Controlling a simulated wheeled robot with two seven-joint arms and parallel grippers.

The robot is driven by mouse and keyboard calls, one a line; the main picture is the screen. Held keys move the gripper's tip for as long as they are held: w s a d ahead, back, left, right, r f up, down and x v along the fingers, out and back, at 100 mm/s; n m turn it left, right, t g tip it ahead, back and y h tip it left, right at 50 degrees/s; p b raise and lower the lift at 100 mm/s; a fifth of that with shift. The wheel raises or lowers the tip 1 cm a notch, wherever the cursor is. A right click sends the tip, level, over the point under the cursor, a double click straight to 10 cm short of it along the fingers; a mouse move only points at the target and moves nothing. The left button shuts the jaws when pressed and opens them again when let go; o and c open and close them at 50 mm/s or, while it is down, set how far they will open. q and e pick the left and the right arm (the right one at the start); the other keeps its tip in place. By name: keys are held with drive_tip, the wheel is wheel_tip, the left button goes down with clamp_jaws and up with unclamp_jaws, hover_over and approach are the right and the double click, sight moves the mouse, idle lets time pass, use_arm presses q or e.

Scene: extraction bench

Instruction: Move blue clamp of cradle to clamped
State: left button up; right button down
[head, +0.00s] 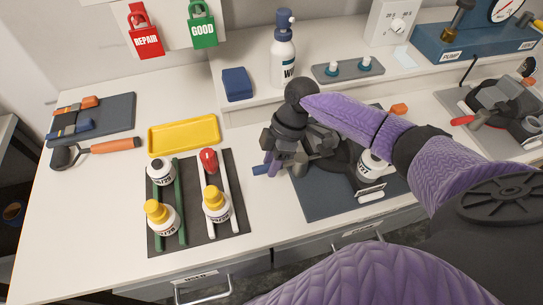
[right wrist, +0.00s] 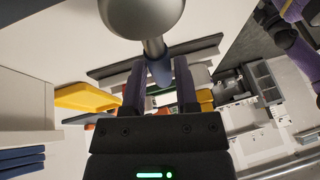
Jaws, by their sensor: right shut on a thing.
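The blue clamp (head: 261,170) shows in the head view as a small blue handle end sticking out to the left of my right gripper (head: 283,160). My right gripper is at the left side of the dark cradle (head: 347,158) and covers the rest of the clamp. In the right wrist view, the blue clamp handle (right wrist: 160,72) lies between the two purple-grey fingers of the right gripper (right wrist: 159,85), which are shut on it. The cradle stands on a dark base plate (head: 325,206); my right arm hides part of it. My left gripper is not in view.
To the left are a dark mat (head: 196,238) with several bottles, a yellow tray (head: 184,133) and a tool mat (head: 115,118). A pump bottle (head: 284,58) stands on the shelf behind. Bare bench lies left of the dark mat.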

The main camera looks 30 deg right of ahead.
drive_tip(key=shift+s, duration=0.1)
idle(0.4)
drive_tip(key=shift+c, duration=1.8)
unclamp_jaws()
drive_tip(key=p+v, duration=0.1)
drive_tip(key=v, duration=0.8)
drive_tip(key=shift+r, duration=0.45)
drive_tip(key=shift+d, duration=0.1)
